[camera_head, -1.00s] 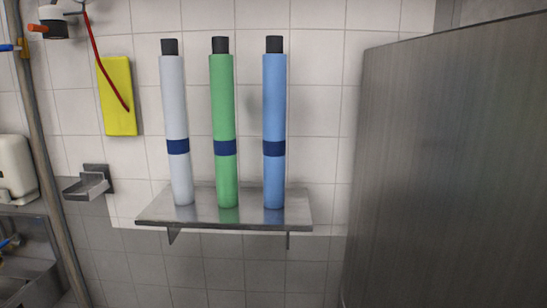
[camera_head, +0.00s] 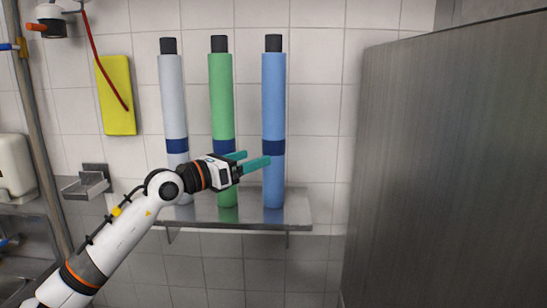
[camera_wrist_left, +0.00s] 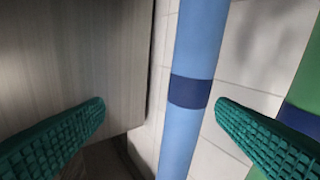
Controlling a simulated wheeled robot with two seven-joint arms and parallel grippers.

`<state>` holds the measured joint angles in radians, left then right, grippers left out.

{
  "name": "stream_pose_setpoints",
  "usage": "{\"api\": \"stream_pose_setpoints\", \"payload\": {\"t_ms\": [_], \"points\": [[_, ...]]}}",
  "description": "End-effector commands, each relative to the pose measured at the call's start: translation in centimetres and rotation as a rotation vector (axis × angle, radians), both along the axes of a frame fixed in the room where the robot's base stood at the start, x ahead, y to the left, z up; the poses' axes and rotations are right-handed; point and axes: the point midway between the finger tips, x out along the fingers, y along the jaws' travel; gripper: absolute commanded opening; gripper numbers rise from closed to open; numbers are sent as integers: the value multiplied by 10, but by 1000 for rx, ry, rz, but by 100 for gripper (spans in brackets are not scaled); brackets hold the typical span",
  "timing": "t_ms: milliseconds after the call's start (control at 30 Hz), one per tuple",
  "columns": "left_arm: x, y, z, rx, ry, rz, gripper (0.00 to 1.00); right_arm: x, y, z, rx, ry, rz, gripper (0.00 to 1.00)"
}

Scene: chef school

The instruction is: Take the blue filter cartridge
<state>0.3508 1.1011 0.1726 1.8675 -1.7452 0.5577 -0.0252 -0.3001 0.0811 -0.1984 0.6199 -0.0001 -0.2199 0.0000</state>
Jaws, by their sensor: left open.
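The blue filter cartridge (camera_head: 273,100) stands upright at the right end of a metal shelf, with a black cap and a dark blue band. My left gripper (camera_head: 258,157) is open and empty at the height of that band, and one teal fingertip overlaps the cartridge in the head view. In the left wrist view the blue cartridge (camera_wrist_left: 190,90) passes between the two open fingers (camera_wrist_left: 160,106), closer to the right one. I see no clear contact. My right gripper is not in view.
A green cartridge (camera_head: 221,90) and a white cartridge (camera_head: 172,95) stand left of the blue one on the shelf (camera_head: 298,205); my arm partly hides them. A tall metal panel (camera_head: 450,170) rises at the right. A yellow board (camera_head: 115,90) hangs on the tiled wall.

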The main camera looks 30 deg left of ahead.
Motion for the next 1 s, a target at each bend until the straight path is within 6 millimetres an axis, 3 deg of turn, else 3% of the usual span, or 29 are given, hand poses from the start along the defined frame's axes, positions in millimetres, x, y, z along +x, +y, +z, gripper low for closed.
{"api": "stream_pose_setpoints", "payload": {"t_ms": [100,200,500,767,1000], "points": [[0,21,11,95,29,67,79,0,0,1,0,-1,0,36],[7,27,17,118,41,87,79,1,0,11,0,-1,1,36],[55,15,17,117,43,86,79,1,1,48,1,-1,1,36],[74,12,15,118,42,85,79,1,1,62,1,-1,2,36],[108,9,16,116,41,84,79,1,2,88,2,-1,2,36]]}}
